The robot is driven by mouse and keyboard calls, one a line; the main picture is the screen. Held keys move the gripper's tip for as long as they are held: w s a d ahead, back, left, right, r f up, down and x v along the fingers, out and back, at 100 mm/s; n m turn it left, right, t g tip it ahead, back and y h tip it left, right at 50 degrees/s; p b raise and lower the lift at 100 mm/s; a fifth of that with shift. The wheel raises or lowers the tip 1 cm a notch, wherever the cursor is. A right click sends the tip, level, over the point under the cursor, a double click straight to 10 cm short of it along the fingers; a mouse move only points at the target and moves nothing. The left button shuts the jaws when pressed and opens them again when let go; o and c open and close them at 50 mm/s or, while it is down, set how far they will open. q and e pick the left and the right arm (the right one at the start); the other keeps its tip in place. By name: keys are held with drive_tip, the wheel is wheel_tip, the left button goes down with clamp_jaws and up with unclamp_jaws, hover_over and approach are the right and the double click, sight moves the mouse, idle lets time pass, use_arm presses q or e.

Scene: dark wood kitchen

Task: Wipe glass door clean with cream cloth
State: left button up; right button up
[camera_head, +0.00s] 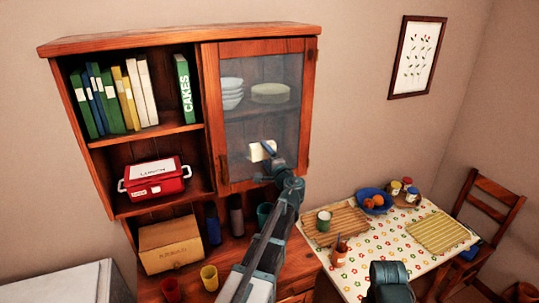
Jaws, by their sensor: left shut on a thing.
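The glass door (290,100) is the framed right-hand door of the wooden wall cabinet, and it is closed. White bowls and a stack of plates show through its greyish pane. My left gripper (270,150) is in front of the lower part of the pane. It is shut on the cream cloth (257,152), a small pale bundle at its tips. The cloth appears at or very near the glass; I cannot tell if it touches. Of my right arm only a dark link shows at the bottom, and its gripper is out of view.
Open shelves at the left hold books (130,95) and a red lunch box (154,182). Below stand a bread box (170,245), a red cup (171,289) and a yellow cup (209,277). A table (385,250) with mats, cups and a blue bowl (374,200) is at the right.

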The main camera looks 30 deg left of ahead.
sight(247, 152)
use_arm(q)
drive_tip(key=shift+s+a, duration=1.85)
drive_tip(key=shift+s, duration=0.25)
drive_tip(key=shift+d, duration=0.15)
drive_tip(key=shift+v, duration=2.85)
drive_tip(key=v, duration=0.3)
drive_tip(key=shift+f, duration=0.15)
